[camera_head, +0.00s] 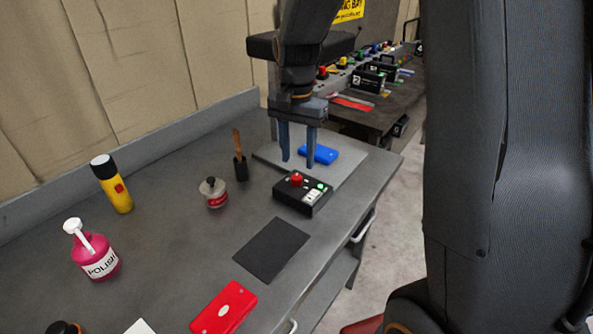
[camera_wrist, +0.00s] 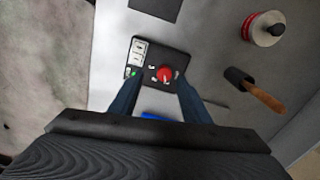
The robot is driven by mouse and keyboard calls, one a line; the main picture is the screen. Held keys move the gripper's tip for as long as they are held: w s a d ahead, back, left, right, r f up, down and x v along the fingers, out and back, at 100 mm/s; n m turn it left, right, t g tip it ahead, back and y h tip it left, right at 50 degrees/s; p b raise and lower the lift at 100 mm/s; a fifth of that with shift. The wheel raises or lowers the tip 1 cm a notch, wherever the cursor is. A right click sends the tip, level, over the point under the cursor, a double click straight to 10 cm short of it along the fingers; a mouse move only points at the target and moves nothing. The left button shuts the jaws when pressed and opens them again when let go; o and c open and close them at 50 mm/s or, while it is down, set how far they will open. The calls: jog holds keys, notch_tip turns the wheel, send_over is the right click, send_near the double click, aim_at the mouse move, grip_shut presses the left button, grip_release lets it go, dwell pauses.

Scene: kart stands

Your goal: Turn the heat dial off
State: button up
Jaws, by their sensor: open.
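A black control box (camera_head: 290,203) sits on the grey bench near its front edge. On its top are a red dial (camera_head: 296,179), a lit green lamp (camera_head: 321,187) and white labels (camera_head: 312,195). My gripper (camera_head: 297,165) is open and points down just behind and above the box, its two blue-grey fingers apart and empty. In the wrist view the red dial (camera_wrist: 165,74) shows between and beyond the fingertips (camera_wrist: 159,80), and the green lamp (camera_wrist: 134,72) lies near the left finger. The exact height gap to the dial cannot be told.
A blue case (camera_head: 319,153) lies on a grey plate (camera_head: 270,152) behind the box. A brush (camera_head: 239,160), a red-labelled tin (camera_head: 213,193), a yellow bottle (camera_head: 112,185), a pink polish bottle (camera_head: 94,250) and a red case (camera_head: 224,307) stand around. A dark mat (camera_head: 271,249) lies in front.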

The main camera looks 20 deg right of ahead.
aim_at(297, 177)
jog(key=shift+w+m, duration=0.7)
jog(key=shift+w, duration=0.3)
jog(key=shift+s+d+f+p, duration=0.1)
jog(key=shift+f+p, duration=0.95)
jog(key=shift+f, duration=2.65)
jog(key=c, duration=1)
